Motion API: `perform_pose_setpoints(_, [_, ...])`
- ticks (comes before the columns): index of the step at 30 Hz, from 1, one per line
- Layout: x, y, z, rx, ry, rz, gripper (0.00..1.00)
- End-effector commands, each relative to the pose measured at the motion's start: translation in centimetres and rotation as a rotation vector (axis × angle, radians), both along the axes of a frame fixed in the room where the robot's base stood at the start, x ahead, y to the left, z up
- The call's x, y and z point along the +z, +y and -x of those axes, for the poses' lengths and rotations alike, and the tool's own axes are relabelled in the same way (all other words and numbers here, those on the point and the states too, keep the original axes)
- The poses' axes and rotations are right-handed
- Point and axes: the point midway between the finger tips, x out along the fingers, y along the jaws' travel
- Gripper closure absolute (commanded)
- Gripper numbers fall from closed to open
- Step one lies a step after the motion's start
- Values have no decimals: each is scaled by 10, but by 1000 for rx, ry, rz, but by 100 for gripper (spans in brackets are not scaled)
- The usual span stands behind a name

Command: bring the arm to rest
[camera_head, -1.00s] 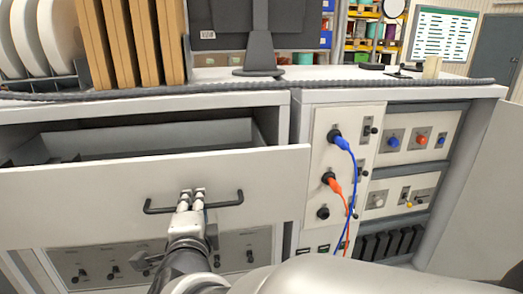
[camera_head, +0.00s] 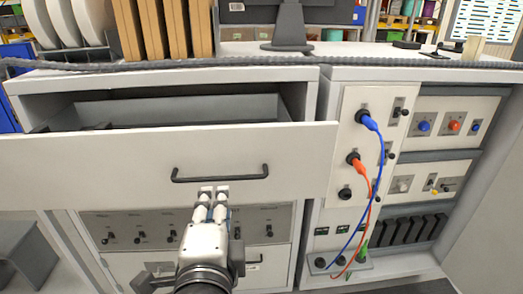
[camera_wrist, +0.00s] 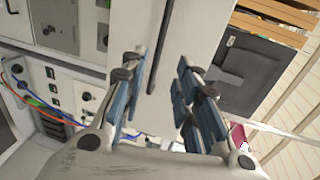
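My gripper (camera_head: 214,191) is in front of the open drawer (camera_head: 95,165), with its fingertips just below the dark bar handle (camera_head: 220,178) in the head view. In the wrist view my gripper (camera_wrist: 160,85) has its two blue-padded fingers spread apart, with nothing held between them. A dark bar, likely the handle (camera_wrist: 161,45), shows beyond the fingers against a pale panel. The drawer is pulled out of the cabinet; only part of its inside shows.
A panel to the right carries a blue cable (camera_head: 380,165) and an orange cable (camera_head: 368,190) that hang down in front. Reels (camera_head: 80,20) and brown boards (camera_head: 160,28) stand on the worktop (camera_head: 385,60). An open door is at the far right.

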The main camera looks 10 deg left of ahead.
Motion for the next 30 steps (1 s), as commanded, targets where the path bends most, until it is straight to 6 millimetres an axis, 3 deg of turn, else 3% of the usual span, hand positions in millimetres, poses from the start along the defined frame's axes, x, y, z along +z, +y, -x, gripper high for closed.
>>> perform_pose_setpoints(8, [7, -1, -13, 88, -5, 55, 71])
perform_pose_setpoints(14, [10, -22, -24, 339, -23, 326, 71])
perform_pose_setpoints(17, [-3, -49, -17, 457, -7, 525, 71])
perform_pose_setpoints(20, [-25, -88, -2, 561, 48, 742, 71])
perform_pose_setpoints(27, [-85, -213, 63, 742, 359, 1180, 71])
perform_pose_setpoints(30, [-97, -248, 89, 785, 479, 1263, 71])
